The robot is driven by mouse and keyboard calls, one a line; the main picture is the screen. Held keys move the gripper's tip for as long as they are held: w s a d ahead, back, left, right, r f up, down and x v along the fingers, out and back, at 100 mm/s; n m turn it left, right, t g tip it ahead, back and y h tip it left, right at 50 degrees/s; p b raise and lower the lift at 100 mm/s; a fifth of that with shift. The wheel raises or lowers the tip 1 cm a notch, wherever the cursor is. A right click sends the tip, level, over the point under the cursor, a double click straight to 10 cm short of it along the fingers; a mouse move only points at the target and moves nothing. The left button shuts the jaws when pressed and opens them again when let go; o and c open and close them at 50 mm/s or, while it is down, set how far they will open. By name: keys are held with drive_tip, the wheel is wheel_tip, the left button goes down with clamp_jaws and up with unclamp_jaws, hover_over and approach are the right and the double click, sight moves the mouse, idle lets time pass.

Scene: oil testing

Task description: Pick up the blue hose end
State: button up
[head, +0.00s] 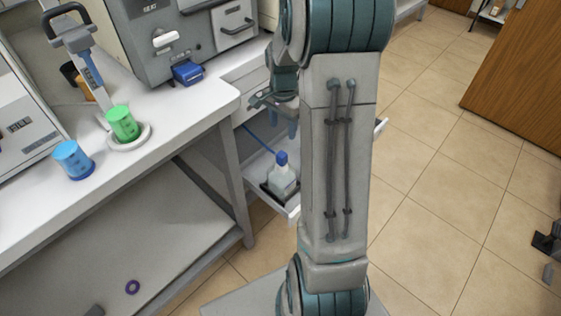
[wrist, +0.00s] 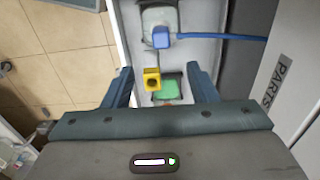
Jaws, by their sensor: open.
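The blue hose end (head: 281,158) sits on top of a clear bottle (head: 283,179) in an open drawer (head: 291,211). In the wrist view the blue hose end (wrist: 161,37) is a squarish blue piece, with the thin blue hose (wrist: 225,37) running off to the right. My gripper (head: 278,116) is above the drawer, fingers pointing down. In the wrist view my gripper (wrist: 158,76) is open with its fingers wide apart. Nothing is held, and the hose end lies beyond the fingertips, apart from them.
A yellow piece with a dark hole (wrist: 152,79) and a green item (wrist: 168,89) show between the fingers, in the drawer area. A panel marked PARTS (wrist: 290,85) stands close on the right. The white bench (head: 190,112) holds a green cup (head: 122,124) and a blue cup (head: 73,160).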

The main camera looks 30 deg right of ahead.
sight(282, 154)
wheel_tip(282, 154, down, 13)
drive_tip(key=shift+w+a+f+b, duration=0.1)
drive_tip(key=shift+f+b, duration=0.05)
drive_tip(key=shift+b, duration=0.95)
drive_tip(key=c, duration=1)
